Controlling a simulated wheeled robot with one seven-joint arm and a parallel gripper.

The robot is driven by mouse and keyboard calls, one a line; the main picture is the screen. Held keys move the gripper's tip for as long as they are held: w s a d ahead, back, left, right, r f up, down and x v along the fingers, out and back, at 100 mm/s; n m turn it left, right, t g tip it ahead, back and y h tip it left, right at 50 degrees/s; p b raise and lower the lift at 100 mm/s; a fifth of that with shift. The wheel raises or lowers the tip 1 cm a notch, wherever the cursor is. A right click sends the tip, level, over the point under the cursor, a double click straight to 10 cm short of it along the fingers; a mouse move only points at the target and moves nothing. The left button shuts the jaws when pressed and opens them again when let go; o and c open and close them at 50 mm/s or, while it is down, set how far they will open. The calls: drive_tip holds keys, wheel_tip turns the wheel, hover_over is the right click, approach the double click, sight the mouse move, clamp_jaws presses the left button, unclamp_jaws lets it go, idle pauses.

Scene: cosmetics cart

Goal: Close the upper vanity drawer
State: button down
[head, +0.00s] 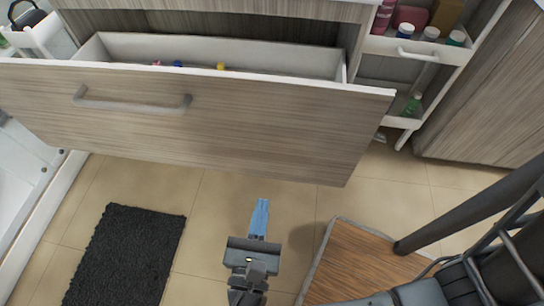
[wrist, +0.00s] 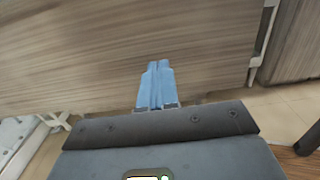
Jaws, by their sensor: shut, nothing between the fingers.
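The upper vanity drawer (head: 230,120) is pulled out, with a wood-grain front and a grey bar handle (head: 132,103). Its white inside shows, with a few small coloured items partly hidden behind the front. My gripper (head: 261,204) has blue fingers, shut and empty, in front of and below the drawer front in the head view. In the wrist view the gripper (wrist: 157,68) points at a wood-grain front (wrist: 80,50) that fills the upper picture. I cannot tell whether the fingertips touch it.
A cosmetics cart (head: 420,48) with bottles stands right of the drawer. A dark mat (head: 125,255) lies on the tiled floor at left. Tiled floor (head: 215,195) is clear around my gripper.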

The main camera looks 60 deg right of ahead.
sight(274, 143)
drive_tip(key=x, duration=1.3)
drive_tip(key=shift+b, duration=0.3)
drive_tip(key=shift+d, duration=0.2)
drive_tip(key=shift+p+x, duration=0.4)
drive_tip(key=shift+x, duration=0.45)
drive_tip(key=x, duration=3)
drive_tip(key=shift+w+d+f, duration=0.1)
drive_tip(key=shift+d+f, duration=0.1)
drive_tip(key=shift+f, duration=0.05)
drive_tip(key=shift+w+d+r, duration=0.15)
drive_tip(key=shift+w+d, duration=0.05)
drive_tip(key=shift+d, duration=0.45)
drive_tip(key=shift+d+r, duration=0.1)
drive_tip(key=shift+s, duration=0.1)
